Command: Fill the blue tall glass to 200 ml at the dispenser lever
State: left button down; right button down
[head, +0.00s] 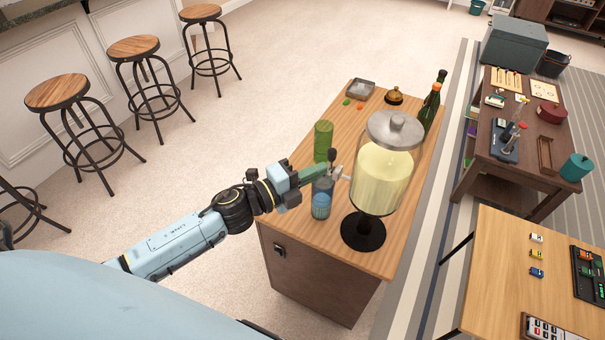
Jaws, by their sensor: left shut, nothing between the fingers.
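The blue tall glass (321,206) stands upright on the wooden cabinet top, below the spout of the dispenser. Its lower part looks bluer than its upper part; I cannot tell the liquid level. The dispenser (382,178) is a clear glass drum of pale yellow liquid with a metal lid and black pedestal. Its lever (332,156) has a dark knob and sticks up at the spout. My left gripper (325,171) is shut and empty, just above the glass and beside the lever; I cannot tell whether it touches the lever. My right gripper is out of view.
A green glass (323,140) stands behind the blue one. Dark bottles (430,108), a brass bell (394,96) and a small grey tray (360,90) are farther back on the cabinet. Bar stools (135,48) stand at the left, tables at the right. The floor between is clear.

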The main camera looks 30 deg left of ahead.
aim_at(331, 161)
pick_arm(q)
jog(key=shift+x, duration=2.25)
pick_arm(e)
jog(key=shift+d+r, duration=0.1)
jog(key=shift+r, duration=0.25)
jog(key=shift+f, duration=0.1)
